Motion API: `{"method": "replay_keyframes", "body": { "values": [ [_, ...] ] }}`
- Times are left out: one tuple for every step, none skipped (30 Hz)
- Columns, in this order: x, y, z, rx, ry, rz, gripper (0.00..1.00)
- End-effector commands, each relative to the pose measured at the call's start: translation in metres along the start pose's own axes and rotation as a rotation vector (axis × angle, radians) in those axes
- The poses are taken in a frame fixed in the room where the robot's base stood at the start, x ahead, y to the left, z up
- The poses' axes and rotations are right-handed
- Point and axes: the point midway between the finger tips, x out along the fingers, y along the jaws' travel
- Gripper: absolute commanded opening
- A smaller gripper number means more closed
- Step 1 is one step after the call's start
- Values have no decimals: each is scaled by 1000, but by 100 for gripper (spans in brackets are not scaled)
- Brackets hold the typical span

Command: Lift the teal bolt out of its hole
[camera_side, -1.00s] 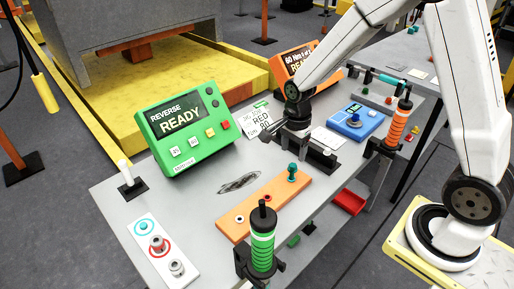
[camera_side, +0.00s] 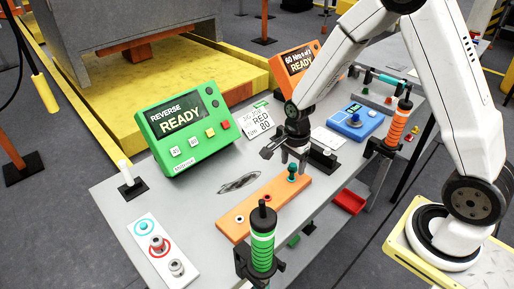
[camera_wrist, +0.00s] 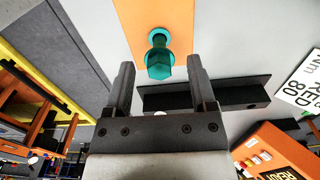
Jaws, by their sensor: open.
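The teal bolt (camera_side: 292,171) stands upright in the far right end of the orange bar (camera_side: 258,207) on the grey table. In the wrist view the teal bolt (camera_wrist: 159,57) shows with its teal collar against the orange bar (camera_wrist: 183,12). My gripper (camera_side: 284,156) is above the table, close behind the bolt and apart from it. In the wrist view my gripper (camera_wrist: 160,75) is open, and the bolt appears between and just beyond the fingertips. Nothing is held.
A green READY box (camera_side: 184,128) stands to the left, an orange one (camera_side: 300,62) behind. A green-banded tool (camera_side: 262,240) stands in front of the bar. A black block (camera_side: 322,158) and a blue device (camera_side: 355,122) lie to the right.

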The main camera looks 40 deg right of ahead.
Motion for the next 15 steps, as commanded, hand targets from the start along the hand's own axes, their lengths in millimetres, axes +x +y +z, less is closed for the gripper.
{"method": "replay_keyframes", "body": {
  "values": [
    [0, 0, 0, 0, 0, 0, 72],
    [0, 0, 0, 0, 0, 0, 72],
    [0, 0, 0, 0, 0, 0, 69],
    [0, 0, 0, 0, 0, 0, 59],
    [0, 0, 0, 0, 0, 0, 50],
    [0, 0, 0, 0, 0, 0, 37],
    [0, 0, 0, 0, 0, 0, 28],
    [0, 0, 0, 0, 0, 0, 18],
    [0, 0, 0, 0, 0, 0, 5],
    [0, 0, 0, 0, 0, 0, 0],
    [0, 0, 0, 0, 0, 0, 0],
    [0, 0, 0, 0, 0, 0, 0],
    [0, 0, 0, 0, 0, 0, 0],
    [0, 0, 0, 0, 0, 0, 0],
    [0, 0, 0, 0, 0, 0, 0]
  ]
}}
